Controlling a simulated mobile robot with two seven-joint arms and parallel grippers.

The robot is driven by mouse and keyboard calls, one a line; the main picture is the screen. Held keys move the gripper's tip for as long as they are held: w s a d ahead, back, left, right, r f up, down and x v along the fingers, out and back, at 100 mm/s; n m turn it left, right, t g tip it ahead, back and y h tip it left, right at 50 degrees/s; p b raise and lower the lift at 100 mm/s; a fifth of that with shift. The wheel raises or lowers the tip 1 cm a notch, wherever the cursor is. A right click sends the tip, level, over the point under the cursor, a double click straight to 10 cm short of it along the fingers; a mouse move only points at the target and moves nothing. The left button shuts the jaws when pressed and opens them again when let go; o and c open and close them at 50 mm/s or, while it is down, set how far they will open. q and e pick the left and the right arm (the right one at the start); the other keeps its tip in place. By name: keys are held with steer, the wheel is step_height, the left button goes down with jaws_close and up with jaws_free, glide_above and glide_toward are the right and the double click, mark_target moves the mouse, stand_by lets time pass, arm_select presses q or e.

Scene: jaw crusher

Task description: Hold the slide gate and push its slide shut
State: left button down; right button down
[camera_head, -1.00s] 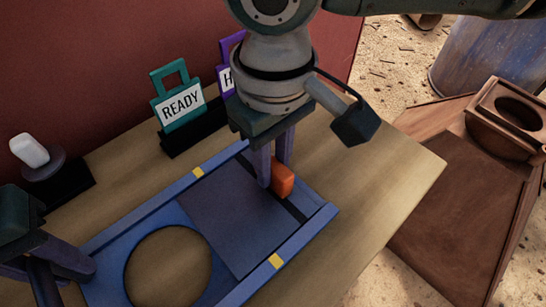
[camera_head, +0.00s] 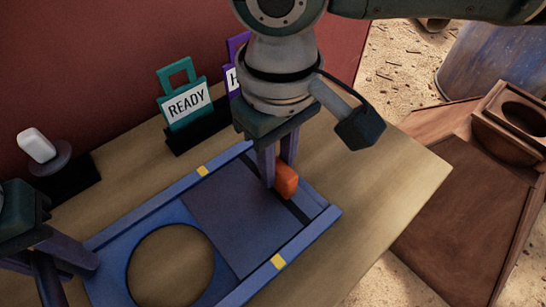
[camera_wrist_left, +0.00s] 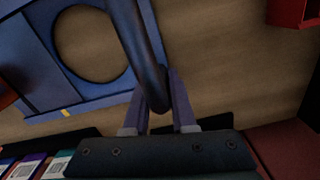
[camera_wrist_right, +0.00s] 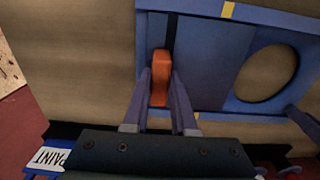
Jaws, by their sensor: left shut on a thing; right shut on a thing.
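The slide gate (camera_head: 112,243) is a blue frame with yellow marks, lying on the table. Its round hole (camera_head: 170,265) is uncovered and shows the wood below. The dark blue slide (camera_head: 235,215) lies beside the hole, toward the right end of the frame. An orange handle (camera_head: 286,180) stands on the slide. My right gripper (camera_head: 278,178) is shut on the orange handle, as the right wrist view (camera_wrist_right: 160,88) shows. My left gripper (camera_wrist_left: 160,100) is shut on a blue bar (camera_wrist_left: 138,45) at the gate's hole end; its fingers are partly cut off in the head view.
A READY tag (camera_head: 187,103) and a purple tag, partly hidden by my right arm, stand in a dark rack behind the gate. A white knob-like piece (camera_head: 37,145) sits on a dark stand at left. The wooden table (camera_head: 390,185) is clear right of the gate.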

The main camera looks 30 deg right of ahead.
arm_select(q)
steer(key=shift+d, duration=0.2)
arm_select(e)
steer(key=s+a, duration=0.1)
steer(key=a, duration=0.7)
steer(key=s+a, duration=0.1)
steer(key=a, duration=0.3)
steer(key=shift+s+a, duration=0.1)
steer(key=shift+s, duration=0.2)
steer(key=c, duration=0.8)
jaws_free()
steer(key=shift+c, duration=0.2)
arm_select(q)
steer(key=shift+a, duration=0.1)
arm_select(e)
steer(key=shift+o, duration=0.6)
steer(key=shift+r, duration=0.1)
step_height(320, 180, up, 12)
arm_select(q)
steer(key=c, duration=0.7)
jaws_free()
steer(key=shift+o, duration=0.2)
